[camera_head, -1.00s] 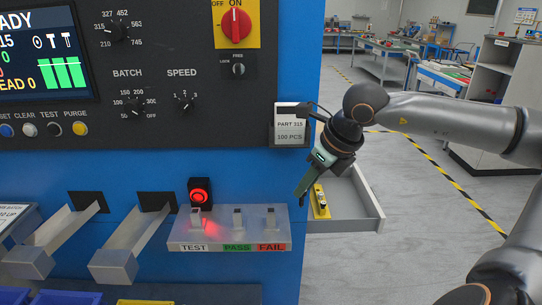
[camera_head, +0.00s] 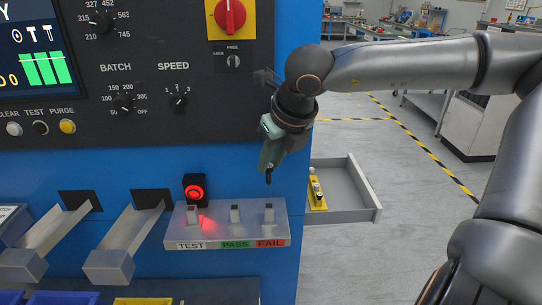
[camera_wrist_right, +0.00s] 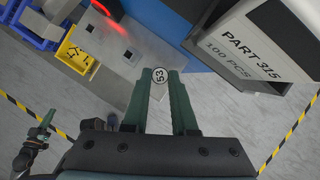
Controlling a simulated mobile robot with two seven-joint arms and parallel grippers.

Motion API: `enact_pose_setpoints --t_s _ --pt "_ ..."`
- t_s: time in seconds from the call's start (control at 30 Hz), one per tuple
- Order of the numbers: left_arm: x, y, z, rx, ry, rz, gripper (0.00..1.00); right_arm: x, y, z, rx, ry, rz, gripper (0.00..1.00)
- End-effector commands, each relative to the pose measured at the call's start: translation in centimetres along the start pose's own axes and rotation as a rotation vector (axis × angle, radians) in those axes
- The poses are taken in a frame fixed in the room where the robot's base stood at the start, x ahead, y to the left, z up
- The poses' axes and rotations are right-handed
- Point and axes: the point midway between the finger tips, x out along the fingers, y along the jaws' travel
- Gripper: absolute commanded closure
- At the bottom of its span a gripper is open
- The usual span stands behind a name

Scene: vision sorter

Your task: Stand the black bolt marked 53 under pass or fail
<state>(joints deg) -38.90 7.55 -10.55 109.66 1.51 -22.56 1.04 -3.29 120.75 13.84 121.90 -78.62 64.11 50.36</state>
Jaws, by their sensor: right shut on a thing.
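My right gripper (camera_head: 267,168) is shut on a black bolt (camera_head: 268,178), which hangs below the fingertips in the head view. In the wrist view its round face marked 53 (camera_wrist_right: 160,76) shows between the green fingertips. The grey metal shelf (camera_head: 219,226) has three metal holders, labelled TEST (camera_head: 192,246), PASS (camera_head: 235,244) and FAIL (camera_head: 270,243). The bolt is above the FAIL holder (camera_head: 269,212) in the picture, apart from it. My left gripper (camera_wrist_right: 43,127) seems to show at the wrist view's lower left; its jaws are unclear.
A red-lit round device (camera_head: 196,193) stands behind the TEST holder. An open grey drawer (camera_head: 365,187) at right holds a yellow rack (camera_head: 318,203) with small parts. Two metal chutes (camera_head: 133,238) lie left. A yellow bin (camera_wrist_right: 66,54) holds black parts.

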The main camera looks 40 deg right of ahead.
Motion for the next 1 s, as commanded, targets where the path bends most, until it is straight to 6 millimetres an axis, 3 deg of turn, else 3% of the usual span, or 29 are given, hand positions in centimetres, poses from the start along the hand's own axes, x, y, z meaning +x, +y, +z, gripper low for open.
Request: enact_pose_setpoints --t_s 0.5,1.0 --pt "2.2 -0.2 2.4 0.000 0.000 0.000 1.00 4.4 0.0 -2.1 -0.001 -0.001 0.001 1.00" --pt "2.6 -0.2 2.8 0.000 -0.001 0.000 1.00 4.6 -0.1 -2.2 -0.001 -0.001 0.000 1.00"
